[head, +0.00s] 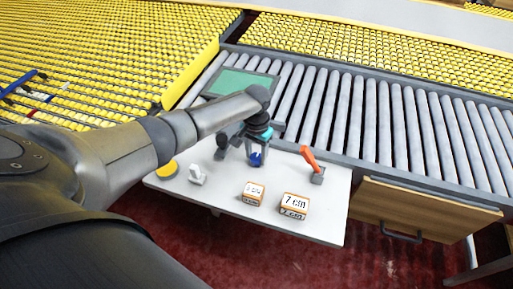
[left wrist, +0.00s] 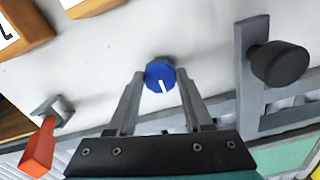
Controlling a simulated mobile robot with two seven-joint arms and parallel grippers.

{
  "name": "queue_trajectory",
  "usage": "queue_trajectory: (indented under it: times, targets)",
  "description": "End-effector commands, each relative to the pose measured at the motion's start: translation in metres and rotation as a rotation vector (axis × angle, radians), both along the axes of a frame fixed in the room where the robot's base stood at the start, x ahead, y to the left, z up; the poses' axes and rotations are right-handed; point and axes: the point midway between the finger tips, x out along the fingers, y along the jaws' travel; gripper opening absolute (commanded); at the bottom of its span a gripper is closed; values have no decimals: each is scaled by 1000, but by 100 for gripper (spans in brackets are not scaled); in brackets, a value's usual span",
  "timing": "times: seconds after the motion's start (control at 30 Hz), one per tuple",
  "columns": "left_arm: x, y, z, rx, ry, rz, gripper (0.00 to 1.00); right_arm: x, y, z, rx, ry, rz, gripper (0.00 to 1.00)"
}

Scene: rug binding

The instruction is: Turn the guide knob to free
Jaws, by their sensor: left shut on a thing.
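The guide knob (left wrist: 160,75) is blue with a white pointer line, and it stands on the white table. In the left wrist view it sits between the fingertips of my left gripper (left wrist: 159,84), which are shut on its sides. The white line runs from the knob's middle toward the gripper side. In the head view the knob (head: 256,158) shows small and blue under my left gripper (head: 252,146). Any marks around the knob are too small or hidden to read. My right gripper is not in view.
On the white table (head: 225,205) are a red-orange lever (head: 309,157), two labelled blocks (head: 294,206) (head: 253,193), a yellow button (head: 167,169) and a small white piece (head: 196,174). A black round knob on a grey bar (left wrist: 279,65) stands beside the blue knob. Grey rollers (head: 355,115) lie behind.

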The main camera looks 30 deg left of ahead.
Motion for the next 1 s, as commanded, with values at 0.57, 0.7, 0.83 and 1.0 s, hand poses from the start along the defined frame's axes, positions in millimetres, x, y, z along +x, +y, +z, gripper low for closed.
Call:
queue_trajectory:
  times: [0.57,0.7,0.83,1.0]
  targets:
    - [0,1,0,-1,1,-547,0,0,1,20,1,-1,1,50]
    - [0,1,0,-1,1,-681,0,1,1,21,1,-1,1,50]
    - [0,1,0,-2,0,-804,0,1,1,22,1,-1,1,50]
    - [1,1,0,-2,0,-965,0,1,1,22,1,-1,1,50]
